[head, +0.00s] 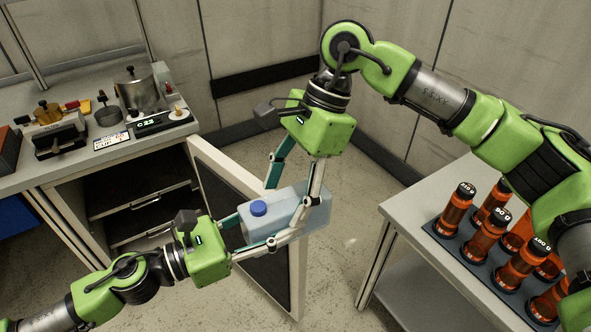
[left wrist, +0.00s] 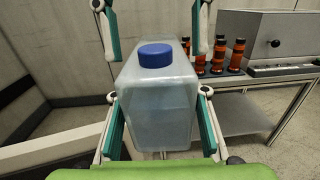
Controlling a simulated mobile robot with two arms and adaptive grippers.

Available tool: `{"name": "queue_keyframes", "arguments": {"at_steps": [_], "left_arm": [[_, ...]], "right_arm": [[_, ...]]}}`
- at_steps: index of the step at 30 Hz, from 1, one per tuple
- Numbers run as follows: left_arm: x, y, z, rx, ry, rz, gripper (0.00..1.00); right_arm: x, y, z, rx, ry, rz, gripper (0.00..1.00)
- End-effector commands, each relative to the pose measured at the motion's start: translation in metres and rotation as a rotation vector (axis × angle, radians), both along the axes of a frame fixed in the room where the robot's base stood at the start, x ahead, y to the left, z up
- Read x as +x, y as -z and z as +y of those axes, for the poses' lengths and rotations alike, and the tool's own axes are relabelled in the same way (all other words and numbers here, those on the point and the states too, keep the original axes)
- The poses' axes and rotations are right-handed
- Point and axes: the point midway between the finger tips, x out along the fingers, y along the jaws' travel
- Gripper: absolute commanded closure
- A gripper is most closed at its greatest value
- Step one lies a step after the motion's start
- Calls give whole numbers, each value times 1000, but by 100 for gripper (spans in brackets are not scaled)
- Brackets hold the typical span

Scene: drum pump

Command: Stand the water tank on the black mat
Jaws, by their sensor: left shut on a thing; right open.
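The water tank (head: 283,208) is a translucent bluish container with a blue cap (head: 258,208). It is in the air between my two grippers, in front of the open cabinet door. A dark mat (head: 447,243) lies under orange bottles on the right table.
Several orange bottles (head: 456,208) with black caps stand on the right table (head: 413,192). The left bench (head: 88,160) carries a metal pot and instruments. Bare floor lies between the tables.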

Motion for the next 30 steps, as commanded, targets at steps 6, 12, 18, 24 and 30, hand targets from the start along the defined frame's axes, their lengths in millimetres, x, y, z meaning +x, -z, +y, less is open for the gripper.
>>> {"name": "queue_keyframes", "arguments": {"at_steps": [6, 12, 18, 24, 30], "left_arm": [[0, -2, 0, -2, 1, -3, 98], [0, -2, 0, -2, 1, -3, 98], [0, -2, 0, -2, 0, -3, 98], [0, -3, -1, -3, 2, -4, 39], [0, -2, 0, -2, 0, -3, 39]], "right_arm": [[-3, 12, 4, 0, 0, 0, 39], [-3, 13, 5, 0, 0, 0, 39], [-3, 13, 5, 1, 0, 0, 75], [-2, 11, 5, 3, 1, -1, 98], [-3, 12, 5, 1, 0, 0, 98]]}}
